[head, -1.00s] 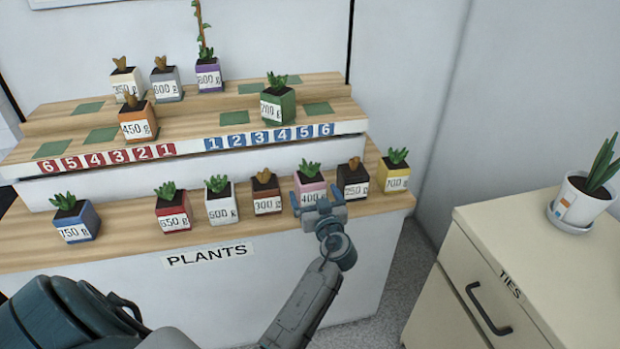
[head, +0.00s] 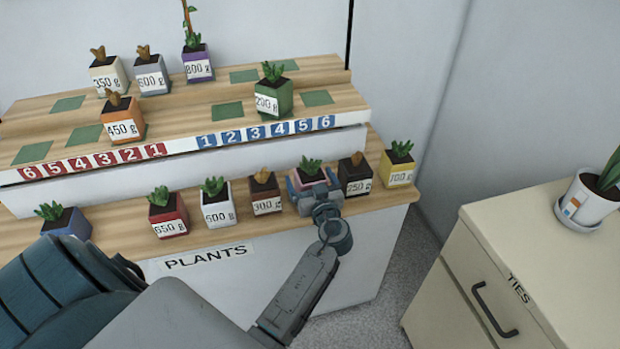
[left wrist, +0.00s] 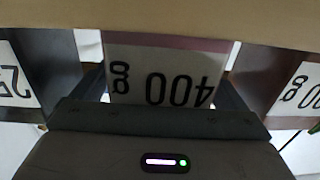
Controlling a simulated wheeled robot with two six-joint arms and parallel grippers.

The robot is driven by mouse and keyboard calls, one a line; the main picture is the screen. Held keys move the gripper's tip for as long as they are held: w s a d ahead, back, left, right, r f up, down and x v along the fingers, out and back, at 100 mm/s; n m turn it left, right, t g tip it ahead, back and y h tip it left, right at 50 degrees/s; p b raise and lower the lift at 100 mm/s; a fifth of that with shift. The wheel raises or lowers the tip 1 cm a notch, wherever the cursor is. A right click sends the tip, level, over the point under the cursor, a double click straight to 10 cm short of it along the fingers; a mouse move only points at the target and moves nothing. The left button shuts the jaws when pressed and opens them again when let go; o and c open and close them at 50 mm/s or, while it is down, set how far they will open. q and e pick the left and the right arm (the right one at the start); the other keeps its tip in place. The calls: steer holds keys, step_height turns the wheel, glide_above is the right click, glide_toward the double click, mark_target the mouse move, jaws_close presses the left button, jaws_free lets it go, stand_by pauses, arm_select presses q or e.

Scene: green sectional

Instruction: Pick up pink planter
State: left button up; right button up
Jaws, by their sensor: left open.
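The pink planter (head: 309,176) with a green succulent stands on the lower wooden shelf, between the brown 300 g planter and the dark 250 g planter. My left gripper (head: 314,188) is in front of it, open, with its fingers at the planter's two sides. The gripper hides most of its front in the head view. In the left wrist view the 400 g label of the pink planter (left wrist: 165,75) appears upside down between the fingers. I cannot tell whether the fingers touch it. My right gripper is not in view.
The brown 300 g planter (head: 265,192) and dark 250 g planter (head: 355,174) stand close on either side. A yellow planter (head: 397,165) is at the shelf's right end. A cream cabinet (head: 500,250) stands at right.

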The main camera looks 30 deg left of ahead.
arm_select(q)
steer(key=shift+d, duration=0.1)
steer(key=shift+r, duration=0.1)
steer(key=shift+c, duration=1.3)
steer(key=c, duration=1.1)
steer(key=shift+r, duration=0.1)
